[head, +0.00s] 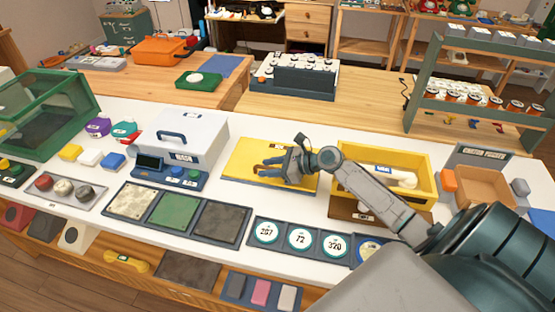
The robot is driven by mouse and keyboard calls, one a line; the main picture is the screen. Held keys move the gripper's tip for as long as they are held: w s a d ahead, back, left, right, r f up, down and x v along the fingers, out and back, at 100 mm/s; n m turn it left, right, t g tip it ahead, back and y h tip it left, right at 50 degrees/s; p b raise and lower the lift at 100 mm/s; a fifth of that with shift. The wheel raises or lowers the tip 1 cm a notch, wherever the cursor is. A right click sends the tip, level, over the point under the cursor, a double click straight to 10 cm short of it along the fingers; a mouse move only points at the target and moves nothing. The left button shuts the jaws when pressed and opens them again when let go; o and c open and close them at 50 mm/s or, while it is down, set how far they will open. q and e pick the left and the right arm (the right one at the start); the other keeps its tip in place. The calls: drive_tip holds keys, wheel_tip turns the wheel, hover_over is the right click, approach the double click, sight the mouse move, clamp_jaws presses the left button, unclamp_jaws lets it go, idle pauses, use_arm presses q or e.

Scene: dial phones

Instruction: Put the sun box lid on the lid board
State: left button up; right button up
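A flat yellow panel (243,160) lies on the white table, left of the open yellow box (427,187). The panel matches the box in colour and looks like the sun box lid. I cannot make out a separate lid board under it. The yellow box has no lid on it and holds a white, rounded thing (397,176). My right gripper (260,168) is over the middle of the yellow panel, fingers pointing left and hiding part of it. Whether the fingers hold anything is too small to tell. My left gripper is out of view.
A white box with a dark handle (205,135) stands left of the panel. Dark, green and pale tiles (175,213) and round number dials (300,239) line the front. A wooden tray (483,187) and a green shelf rack (470,82) stand right.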

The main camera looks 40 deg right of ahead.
wheel_tip(320, 180, up, 4)
hover_over(305, 182)
drive_tip(key=w+a, duration=0.1)
drive_tip(key=shift+w+b, duration=0.15)
drive_tip(key=shift+b, duration=0.15)
drive_tip(key=shift+p+v, duration=0.35)
drive_tip(key=shift+v, duration=0.5)
